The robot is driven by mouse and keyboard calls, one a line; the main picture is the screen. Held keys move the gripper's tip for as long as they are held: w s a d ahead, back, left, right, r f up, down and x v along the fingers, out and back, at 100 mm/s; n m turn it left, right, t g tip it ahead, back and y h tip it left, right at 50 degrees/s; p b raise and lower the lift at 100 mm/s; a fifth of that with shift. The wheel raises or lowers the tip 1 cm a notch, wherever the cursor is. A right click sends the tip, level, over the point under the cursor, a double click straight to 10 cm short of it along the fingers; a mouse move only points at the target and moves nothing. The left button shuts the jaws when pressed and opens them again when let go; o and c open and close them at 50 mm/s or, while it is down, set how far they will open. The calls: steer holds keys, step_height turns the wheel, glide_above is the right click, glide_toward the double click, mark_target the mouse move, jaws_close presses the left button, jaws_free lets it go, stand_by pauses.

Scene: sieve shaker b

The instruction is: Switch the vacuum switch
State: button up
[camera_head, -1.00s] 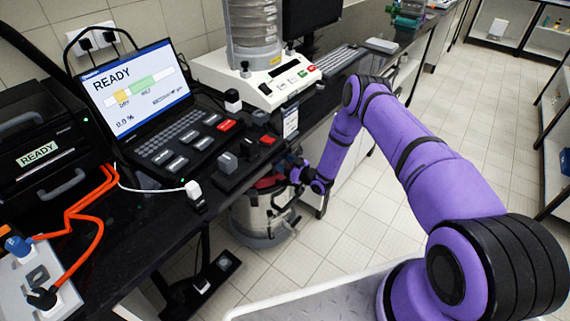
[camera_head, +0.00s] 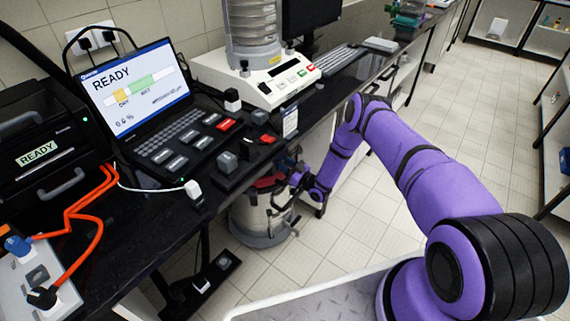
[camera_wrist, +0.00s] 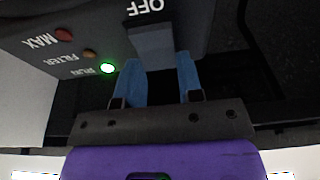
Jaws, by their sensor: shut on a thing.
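The vacuum (camera_head: 262,218) is a metal canister with a dark and red top, standing on the floor under the bench edge. In the wrist view its dark control panel (camera_wrist: 90,25) appears upside down, with the labels OFF, MAX, FILTER and RUN. A grey block-shaped switch (camera_wrist: 152,42) sits beside the OFF label. The RUN light (camera_wrist: 107,68) glows green; the red MAX and orange FILTER lights look dim. My gripper (camera_wrist: 160,65) has its blue fingers on both sides of the grey switch, shut on it. In the head view my gripper (camera_head: 296,180) is at the vacuum's top, small and partly hidden.
The black bench (camera_head: 110,235) overhangs the vacuum. On it are a laptop-like display reading READY (camera_head: 125,85), a grey and red button block (camera_head: 240,160) and a sieve shaker (camera_head: 255,75). The tiled floor (camera_head: 410,130) to the right is mostly clear.

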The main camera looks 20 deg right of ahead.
stand_by(0.3)
steer(key=o, duration=0.9)
steer(key=shift+o, duration=0.2)
steer(key=shift+s+d, duration=0.1)
steer(key=v, duration=1)
steer(key=shift+s+f, duration=0.15)
steer(key=shift+f, duration=0.1)
steer(key=shift+d, duration=0.15)
